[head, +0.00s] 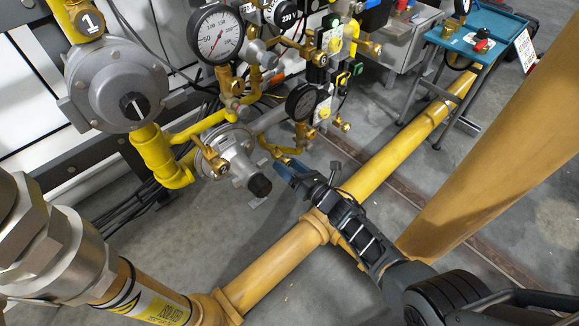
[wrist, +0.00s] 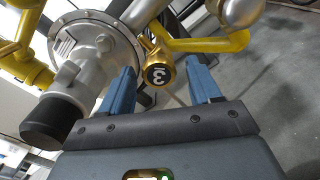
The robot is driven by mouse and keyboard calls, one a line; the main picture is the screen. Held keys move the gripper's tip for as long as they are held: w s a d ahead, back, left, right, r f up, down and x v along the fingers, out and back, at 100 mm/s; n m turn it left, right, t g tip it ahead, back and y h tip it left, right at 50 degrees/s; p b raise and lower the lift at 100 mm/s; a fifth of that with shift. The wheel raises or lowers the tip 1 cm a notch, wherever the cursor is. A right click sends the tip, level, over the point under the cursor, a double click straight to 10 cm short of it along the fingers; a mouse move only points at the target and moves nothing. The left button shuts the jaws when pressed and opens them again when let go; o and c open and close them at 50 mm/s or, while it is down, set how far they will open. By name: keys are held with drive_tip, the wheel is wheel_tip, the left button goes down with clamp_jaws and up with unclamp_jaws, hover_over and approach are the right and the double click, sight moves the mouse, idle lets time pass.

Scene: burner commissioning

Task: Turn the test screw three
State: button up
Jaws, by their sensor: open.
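The test screw three (wrist: 160,75) shows in the wrist view as a brass fitting with a dark round face marked 3. The mark appears upside down or turned. It sits between the two blue fingers of my gripper (wrist: 160,84), with a visible gap on each side, so the fingers do not appear to touch it. In the head view my gripper (head: 285,165) reaches in from the lower right, to the right of a grey regulator (head: 232,155). There the numbered face of the screw cannot be made out.
The regulator (wrist: 98,62) with a black cap lies close left of the fingers in the wrist view, and a yellow pipe (wrist: 210,42) runs behind. Two gauges (head: 216,35) and brass valves crowd the area above my gripper. A thick yellow pipe (head: 285,262) runs below my arm.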

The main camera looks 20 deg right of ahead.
drive_tip(key=p+v, duration=0.2)
drive_tip(key=v, duration=0.6)
drive_tip(key=shift+w, duration=0.1)
idle(0.3)
drive_tip(key=s+a+r+m+h, duration=0.1)
drive_tip(key=s+r+m+h, duration=0.15)
drive_tip(key=s+m, duration=0.7)
drive_tip(key=s+a+r+m+h, duration=0.25)
drive_tip(key=s+m, duration=0.35)
drive_tip(key=s, duration=0.7)
drive_tip(key=s+r+m+g, duration=0.1)
drive_tip(key=s+r+m, duration=1.1)
drive_tip(key=s+r, duration=0.25)
drive_tip(key=s+r+m+p, duration=0.1)
drive_tip(key=r+m+p, duration=0.1)
drive_tip(key=r+p, duration=1.4)
drive_tip(key=s+r+m+g+p, duration=0.1)
drive_tip(key=s+r+m+p, duration=0.1)
drive_tip(key=r+p, duration=1.5)
wheel_tip(320, 180, up, 10)
drive_tip(key=shift+d+r+m+h+p, duration=0.2)
drive_tip(key=shift+m+h+p, duration=0.1)
drive_tip(key=shift+m, duration=0.55)
